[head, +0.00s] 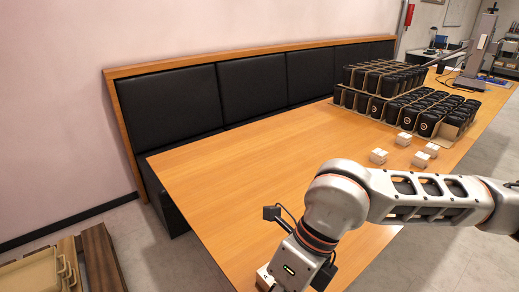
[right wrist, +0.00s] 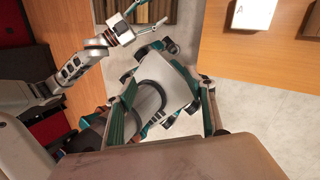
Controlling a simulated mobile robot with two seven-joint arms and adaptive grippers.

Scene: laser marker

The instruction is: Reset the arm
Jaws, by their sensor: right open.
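My right arm (head: 340,200) reaches in from the right in the head view and bends down over the near part of the table. Its wrist is at the bottom edge, and the fingertips are not visible there. In the right wrist view my right gripper (right wrist: 166,105) is open, its two fingers wide apart with nothing held between them. My own base shows behind them. My left arm shows at the upper left of the right wrist view, with its left gripper (right wrist: 150,22) small and its opening unclear. It is outside the head view.
The wooden table (head: 225,190) is mostly clear at its near left. A white block (head: 264,277) stands beside my right wrist. Several white blocks (head: 379,156) stand farther back, near stacked trays of black items (head: 380,105). A black padded bench (head: 170,100) lines the wall.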

